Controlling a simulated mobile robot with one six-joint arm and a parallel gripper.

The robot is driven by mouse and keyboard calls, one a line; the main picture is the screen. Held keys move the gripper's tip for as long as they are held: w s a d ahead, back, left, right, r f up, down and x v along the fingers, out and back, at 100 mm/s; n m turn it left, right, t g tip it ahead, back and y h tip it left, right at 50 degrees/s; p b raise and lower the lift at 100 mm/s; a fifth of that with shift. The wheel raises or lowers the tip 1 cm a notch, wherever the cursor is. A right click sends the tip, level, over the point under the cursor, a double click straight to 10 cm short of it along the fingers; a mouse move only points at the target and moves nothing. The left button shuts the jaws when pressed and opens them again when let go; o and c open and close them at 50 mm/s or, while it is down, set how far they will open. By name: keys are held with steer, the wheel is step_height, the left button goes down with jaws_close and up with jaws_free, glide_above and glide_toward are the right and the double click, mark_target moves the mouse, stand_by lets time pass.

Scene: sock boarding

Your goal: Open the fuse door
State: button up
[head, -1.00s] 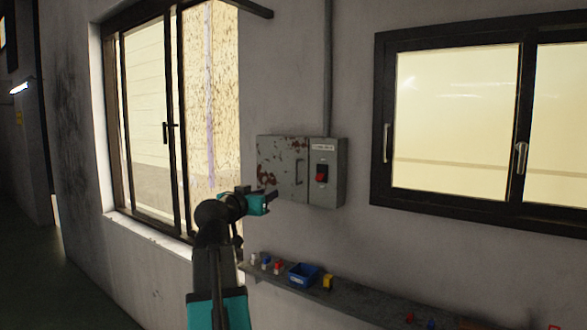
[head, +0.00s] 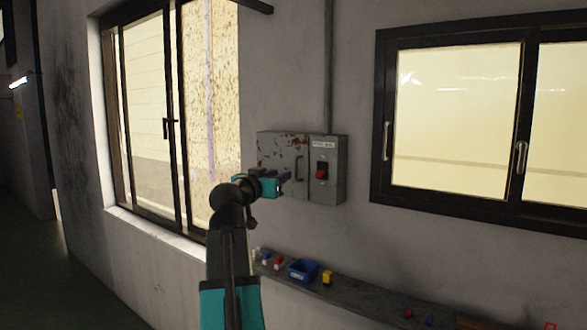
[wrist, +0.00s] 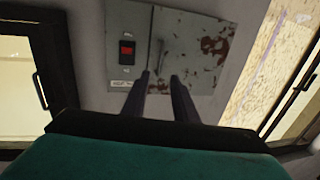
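The fuse box is a grey metal box on the wall. Its rust-spotted fuse door (head: 280,148) is closed and also shows in the wrist view (wrist: 200,60). A dark upright handle (head: 299,168) is on the door's right side, and it shows as a short bar in the wrist view (wrist: 161,47). My gripper (head: 287,176) is in front of the door, just left of the handle in the head view. In the wrist view my gripper (wrist: 159,78) has its two dark fingers apart with nothing between the tips. The handle appears beyond them, apparently untouched.
A red switch (head: 321,170) is on the panel right of the door. Below, a shelf (head: 345,293) holds a blue bin (head: 302,271), a yellow item (head: 327,277) and small coloured parts. Windows flank the box, the left one (head: 150,125) near my arm.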

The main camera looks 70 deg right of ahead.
mark_target(296, 168)
steer(key=d+p, duration=0.1)
steer(key=d, duration=0.2)
steer(key=d+p, duration=0.2)
steer(key=d, duration=0.2)
steer(key=d+p, duration=0.1)
steer(key=d, duration=0.2)
steer(key=shift+s+d+r, duration=0.15)
steer(key=shift+s+d, duration=0.1)
steer(key=shift+s, duration=0.05)
steer(key=shift+s+d+p, duration=0.1)
steer(key=shift+d+p, duration=0.3)
steer(key=shift+d, duration=0.1)
jaws_close()
stand_by(0.7)
